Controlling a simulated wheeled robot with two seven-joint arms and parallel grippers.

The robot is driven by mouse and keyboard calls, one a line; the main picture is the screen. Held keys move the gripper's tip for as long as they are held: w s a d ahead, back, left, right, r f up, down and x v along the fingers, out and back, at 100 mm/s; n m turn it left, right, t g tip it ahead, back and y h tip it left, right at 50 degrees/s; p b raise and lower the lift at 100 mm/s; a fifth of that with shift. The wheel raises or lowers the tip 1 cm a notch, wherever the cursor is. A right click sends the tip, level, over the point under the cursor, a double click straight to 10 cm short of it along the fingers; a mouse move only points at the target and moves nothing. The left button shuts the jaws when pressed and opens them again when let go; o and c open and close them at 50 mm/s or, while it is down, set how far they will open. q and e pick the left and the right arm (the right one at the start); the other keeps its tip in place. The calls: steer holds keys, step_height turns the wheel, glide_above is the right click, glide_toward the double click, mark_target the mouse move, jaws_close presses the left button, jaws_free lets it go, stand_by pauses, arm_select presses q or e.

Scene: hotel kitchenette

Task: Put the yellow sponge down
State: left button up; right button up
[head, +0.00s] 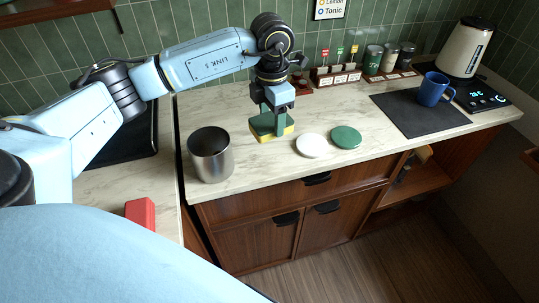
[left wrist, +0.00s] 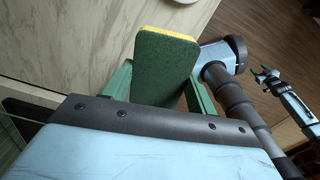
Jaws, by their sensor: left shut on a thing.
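The yellow sponge (head: 274,135), yellow below with a dark green top layer, is at the marble-look counter (head: 250,172), right of the steel canister. My left gripper (head: 272,116) points down over it and is shut on it. In the left wrist view the sponge (left wrist: 165,68) sits between the two green fingers, its green face towards the camera and a yellow edge showing. It is low over the counter; I cannot tell whether its underside touches. A light blue and black arm end, seemingly my right gripper (left wrist: 268,80), shows small in the left wrist view; its jaws are unclear.
A steel canister (head: 211,157) stands left of the sponge. A white coaster (head: 312,146) and a green coaster (head: 346,137) lie to its right. Farther right are a blue mug (head: 432,89) on a dark mat (head: 410,121) and a kettle (head: 464,48). A red block (head: 141,213) is front left.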

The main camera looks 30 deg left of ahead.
arm_select(q)
steer(key=shift+w+a+n, duration=0.15)
steer(key=shift+a+n, duration=0.15)
steer(key=shift+n, duration=0.7)
step_height(320, 180, down, 10)
steer(key=shift+r, duration=0.1)
steer(key=shift+f, duration=0.25)
steer(key=o, duration=1)
steer(key=shift+r, duration=0.15)
step_height(320, 180, up, 12)
steer(key=shift+a, duration=0.1)
